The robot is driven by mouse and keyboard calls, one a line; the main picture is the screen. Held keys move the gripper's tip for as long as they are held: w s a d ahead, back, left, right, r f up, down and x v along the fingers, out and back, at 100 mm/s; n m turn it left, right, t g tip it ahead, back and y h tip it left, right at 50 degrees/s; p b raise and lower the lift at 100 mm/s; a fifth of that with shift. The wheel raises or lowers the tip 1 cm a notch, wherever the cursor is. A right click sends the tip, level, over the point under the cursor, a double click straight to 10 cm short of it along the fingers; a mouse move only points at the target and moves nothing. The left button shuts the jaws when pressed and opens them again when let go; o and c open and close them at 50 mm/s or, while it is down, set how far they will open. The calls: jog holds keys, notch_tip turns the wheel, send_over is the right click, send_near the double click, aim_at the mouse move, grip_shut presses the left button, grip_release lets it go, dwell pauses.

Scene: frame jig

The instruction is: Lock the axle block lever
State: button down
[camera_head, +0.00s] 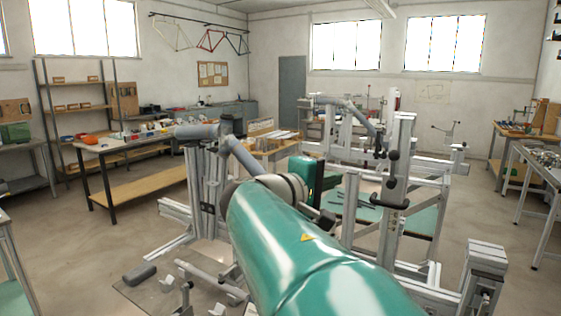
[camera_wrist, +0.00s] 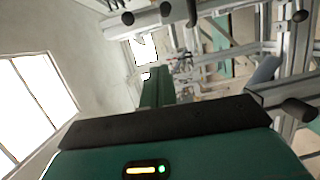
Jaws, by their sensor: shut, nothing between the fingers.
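The frame jig of grey aluminium profiles (camera_head: 398,135) stands in the middle of the head view, just right of my gripper. Dark ball knobs (camera_head: 392,155) and a dark bar handle (camera_head: 388,202) sit on its upright post. I cannot tell which of these is the axle block lever, or whether it is locked. My gripper (camera_wrist: 156,82) shows in the wrist view as shut green fingers beyond a black bar, with nothing held. Dark knobs (camera_wrist: 300,15) and a dark cylindrical grip (camera_wrist: 299,109) on the jig show there, apart from the fingers. In the head view my arm hides part of the jig.
A second profile upright (camera_head: 205,185) stands left of my arm. A dark grip and loose metal parts (camera_head: 190,272) lie low at front left. A long bench (camera_head: 125,140) is behind at left, a metal table (camera_head: 540,165) at right. Open floor (camera_head: 480,195) lies between jig and right-hand tables.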

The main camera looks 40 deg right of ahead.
aim_at(393, 169)
jog(key=s+d+r, duration=0.1)
jog(key=s+d, duration=0.1)
jog(key=d, duration=1)
jog(key=shift+s+r+h, duration=0.2)
jog(key=shift+r+h, duration=0.05)
jog(key=shift+h, duration=0.15)
jog(key=shift+s+m, duration=0.1)
jog(key=shift+m, duration=0.2)
